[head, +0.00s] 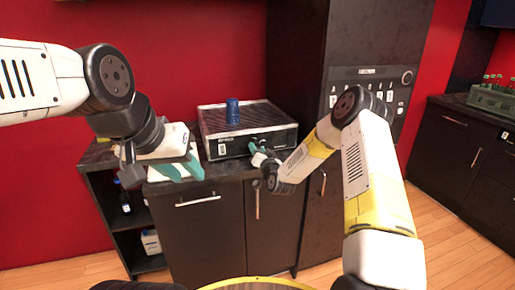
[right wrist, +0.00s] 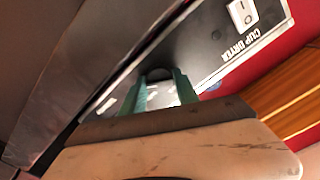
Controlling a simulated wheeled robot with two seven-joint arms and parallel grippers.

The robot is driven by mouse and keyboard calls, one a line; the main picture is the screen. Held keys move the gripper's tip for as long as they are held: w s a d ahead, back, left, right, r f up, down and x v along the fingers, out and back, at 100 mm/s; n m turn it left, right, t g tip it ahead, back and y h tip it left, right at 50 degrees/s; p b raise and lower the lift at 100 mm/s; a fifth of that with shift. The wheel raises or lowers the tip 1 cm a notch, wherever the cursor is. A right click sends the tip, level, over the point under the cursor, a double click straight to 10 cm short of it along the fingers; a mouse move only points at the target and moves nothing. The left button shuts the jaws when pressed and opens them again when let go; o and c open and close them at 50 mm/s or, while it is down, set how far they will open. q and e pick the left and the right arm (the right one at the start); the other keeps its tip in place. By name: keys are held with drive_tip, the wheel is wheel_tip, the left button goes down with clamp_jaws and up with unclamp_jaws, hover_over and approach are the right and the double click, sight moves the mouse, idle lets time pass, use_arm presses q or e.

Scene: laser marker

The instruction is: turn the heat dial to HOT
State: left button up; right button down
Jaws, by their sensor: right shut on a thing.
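The heat dial (right wrist: 158,74) is a dark round knob on the front panel of the cup dryer (head: 222,147). In the right wrist view it sits between the two green fingers of my right gripper (right wrist: 160,88), which is shut on it. In the head view my right gripper (head: 256,152) is at the dryer's front, and its fingers and wrist hide the dial there. The dial's pointer and the heat marks cannot be read. My left gripper (head: 180,170) is open and empty, left of the dryer, over the counter's front edge.
A blue cup (head: 232,112) stands on the dryer's top. A white rocker switch (right wrist: 243,12) is on the panel near the "CUP DRYER" lettering. A tall dark cabinet (head: 296,60) stands close on the right. A green crate of bottles (head: 492,98) is on the far right counter.

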idle(0.5)
drive_tip(key=c, duration=0.9)
unclamp_jaws()
drive_tip(key=v, duration=0.7)
drive_tip(key=shift+s+d, duration=0.1)
drive_tip(key=shift+s, duration=0.25)
